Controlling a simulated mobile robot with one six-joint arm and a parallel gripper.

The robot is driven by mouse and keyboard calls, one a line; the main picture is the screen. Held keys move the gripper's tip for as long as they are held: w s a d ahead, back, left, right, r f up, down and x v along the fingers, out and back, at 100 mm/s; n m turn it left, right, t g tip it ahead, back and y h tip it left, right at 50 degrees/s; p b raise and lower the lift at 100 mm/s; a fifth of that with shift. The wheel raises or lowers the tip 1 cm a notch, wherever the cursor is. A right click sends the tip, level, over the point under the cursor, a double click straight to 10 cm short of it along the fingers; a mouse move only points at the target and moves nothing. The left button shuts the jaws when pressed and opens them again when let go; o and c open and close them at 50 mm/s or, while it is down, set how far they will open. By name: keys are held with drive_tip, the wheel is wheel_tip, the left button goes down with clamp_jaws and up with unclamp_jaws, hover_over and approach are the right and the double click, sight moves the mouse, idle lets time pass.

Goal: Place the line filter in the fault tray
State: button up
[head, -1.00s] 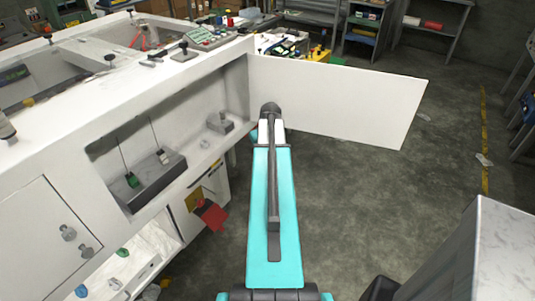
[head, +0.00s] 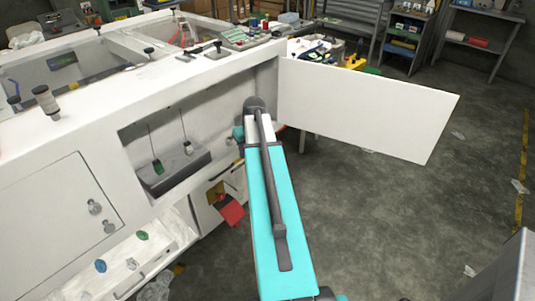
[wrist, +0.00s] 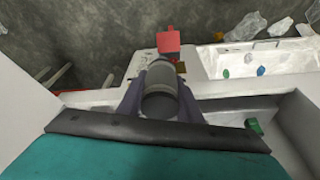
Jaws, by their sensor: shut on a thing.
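My gripper (wrist: 160,100) is shut on a grey cylinder with darker bands (wrist: 160,88), which looks like the line filter. The wrist view shows a finger on each side of it. In the head view the gripper and cylinder are hidden behind my arm, at the right end of the open recess in the white cabinet. A white pull-out tray (head: 150,262) with blue and green knobs is below. I cannot tell which one is the fault tray.
An open white door panel (head: 370,108) stands out to the right of my arm. The floor (head: 400,220) at right is mostly clear, with scraps of litter.

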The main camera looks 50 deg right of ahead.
drive_tip(key=w+a+r+n+y, duration=0.15)
drive_tip(key=w+a+r, duration=0.35)
drive_tip(key=a, duration=0.8)
drive_tip(key=w+a+r+n, duration=0.25)
drive_tip(key=w+a, duration=0.35)
drive_tip(key=a, duration=0.6)
drive_tip(key=s+a+r, duration=0.2)
drive_tip(key=a+r, duration=0.1)
drive_tip(key=a, duration=0.6)
drive_tip(key=s+a+r, duration=0.3)
drive_tip(key=a, duration=0.7)
drive_tip(key=shift+a+m, duration=0.25)
drive_tip(key=shift+m, duration=0.05)
drive_tip(key=shift+s+h, duration=0.1)
drive_tip(key=shift+h, duration=0.15)
